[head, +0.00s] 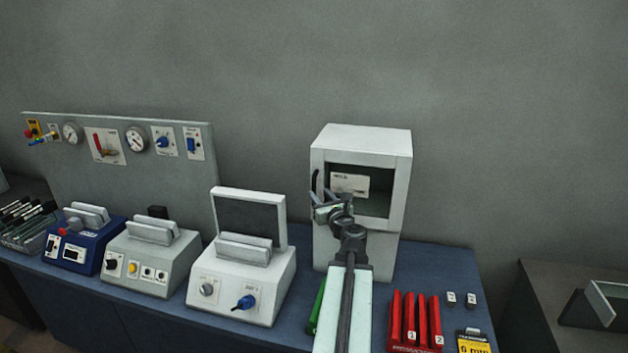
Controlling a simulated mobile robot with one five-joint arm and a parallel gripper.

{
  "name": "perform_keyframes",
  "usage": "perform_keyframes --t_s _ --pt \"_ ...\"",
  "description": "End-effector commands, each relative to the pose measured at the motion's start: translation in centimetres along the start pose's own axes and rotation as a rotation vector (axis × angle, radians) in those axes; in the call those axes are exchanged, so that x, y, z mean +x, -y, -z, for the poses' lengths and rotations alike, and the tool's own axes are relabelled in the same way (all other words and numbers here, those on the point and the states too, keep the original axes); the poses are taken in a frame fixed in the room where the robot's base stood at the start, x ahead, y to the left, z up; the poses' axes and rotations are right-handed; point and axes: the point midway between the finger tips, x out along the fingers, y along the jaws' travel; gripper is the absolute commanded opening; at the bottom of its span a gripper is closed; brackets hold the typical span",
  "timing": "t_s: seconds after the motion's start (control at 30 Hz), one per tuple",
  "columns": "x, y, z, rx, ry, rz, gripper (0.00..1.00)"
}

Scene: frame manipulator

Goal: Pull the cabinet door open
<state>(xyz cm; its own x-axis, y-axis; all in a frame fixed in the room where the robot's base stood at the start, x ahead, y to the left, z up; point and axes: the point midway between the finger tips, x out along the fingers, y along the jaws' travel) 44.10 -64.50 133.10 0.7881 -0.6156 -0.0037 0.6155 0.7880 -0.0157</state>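The white cabinet (330,140) stands upright at the back of the blue bench, right of centre. Its front has a dark window-like area (378,203) with a pale label (350,184) behind or on it. A dark curved handle (316,183) runs vertically at the left side of the front. The front looks closed, with no visible gap. My gripper (324,197) is in front of the cabinet's lower left, near the handle's lower end. Its fingers look spread apart with nothing between them. I cannot tell whether a finger touches the handle. My arm hides part of the cabinet's lower front.
A white device with a raised panel (250,212) stands left of the cabinet. Red blocks (409,318), a yellow-labelled item (473,342) and a green object (317,308) lie near my arm. A grey surface with an open tray (602,302) is at far right.

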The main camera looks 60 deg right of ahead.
Motion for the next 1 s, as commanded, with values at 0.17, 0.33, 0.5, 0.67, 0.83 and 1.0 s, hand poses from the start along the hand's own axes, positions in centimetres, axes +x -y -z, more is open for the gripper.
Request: perform_keyframes --t_s 0.17,0.33,0.5,0.67,0.83,1.0 --pt "0.0 0.7 -0.1 0.022 0.005 0.014 0.36" --pt "1.6 0.7 -0.1 0.019 0.005 0.012 0.36" --pt "4.8 0.8 -0.1 0.018 0.004 0.01 0.36" --pt "7.3 0.8 -0.1 0.017 0.004 0.011 0.36" --pt "7.7 0.7 -0.1 0.017 0.004 0.011 0.36" --pt "7.6 0.7 -0.1 0.017 0.004 0.012 0.19"
